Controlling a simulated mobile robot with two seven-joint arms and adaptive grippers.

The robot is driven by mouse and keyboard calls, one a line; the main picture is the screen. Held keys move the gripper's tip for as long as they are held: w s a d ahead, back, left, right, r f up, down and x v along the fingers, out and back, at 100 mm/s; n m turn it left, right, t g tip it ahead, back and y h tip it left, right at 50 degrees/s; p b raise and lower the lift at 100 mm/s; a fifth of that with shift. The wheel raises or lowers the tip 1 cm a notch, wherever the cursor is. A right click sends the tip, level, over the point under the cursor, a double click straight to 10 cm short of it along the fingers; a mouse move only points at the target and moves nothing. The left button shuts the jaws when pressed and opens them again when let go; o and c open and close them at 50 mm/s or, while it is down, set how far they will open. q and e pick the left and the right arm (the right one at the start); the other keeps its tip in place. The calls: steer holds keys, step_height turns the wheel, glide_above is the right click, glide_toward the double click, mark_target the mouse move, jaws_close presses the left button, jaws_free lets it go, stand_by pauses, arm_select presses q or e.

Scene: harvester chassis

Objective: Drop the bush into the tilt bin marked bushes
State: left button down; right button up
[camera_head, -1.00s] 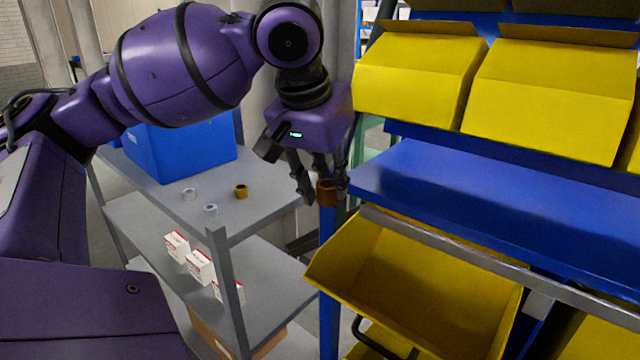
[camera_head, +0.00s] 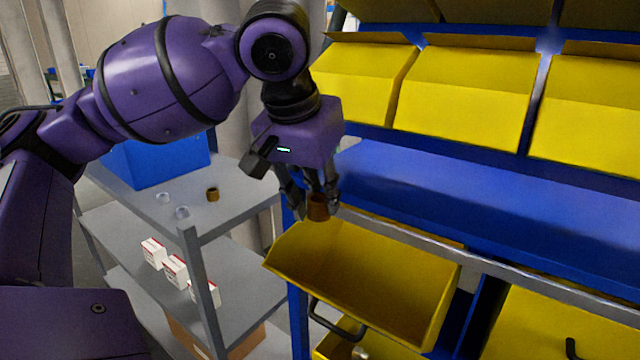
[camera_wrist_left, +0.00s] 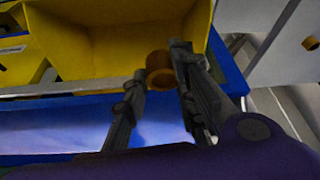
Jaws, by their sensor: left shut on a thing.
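The bush, a small brown-bronze ring (camera_head: 318,207), is held between the fingertips of my left gripper (camera_head: 316,203). In the left wrist view the bush (camera_wrist_left: 159,68) shows between the two fingers of the left gripper (camera_wrist_left: 158,82), with a yellow bin behind it. An open, tilted yellow bin (camera_head: 375,285) lies below the gripper in the head view. The gripper is near this bin's upper left edge, and the bush looks apart from the bin. No marking on the bin can be read. My right gripper is not in view.
A grey shelf cart (camera_head: 235,208) stands at left with a blue box (camera_head: 160,160), another bronze ring (camera_head: 212,194), pale rings and small white boxes (camera_head: 175,268). A blue rack shelf (camera_head: 480,205) and more yellow bins (camera_head: 465,95) are at right.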

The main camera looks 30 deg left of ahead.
arm_select(q)
step_height(320, 180, down, 4)
steer(key=shift+b, duration=1.05)
steer(key=shift+f+b, duration=0.5)
steer(key=shift+f, duration=0.25)
steer(key=c, duration=1.4)
jaws_free()
steer(key=shift+d, duration=0.1)
steer(key=shift+o, duration=0.2)
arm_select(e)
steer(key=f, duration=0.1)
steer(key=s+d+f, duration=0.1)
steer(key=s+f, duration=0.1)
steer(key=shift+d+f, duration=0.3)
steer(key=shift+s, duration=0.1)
arm_select(q)
glide_toward(316, 216)
steer(key=shift+w+f, duration=0.1)
steer(key=shift+f, duration=0.1)
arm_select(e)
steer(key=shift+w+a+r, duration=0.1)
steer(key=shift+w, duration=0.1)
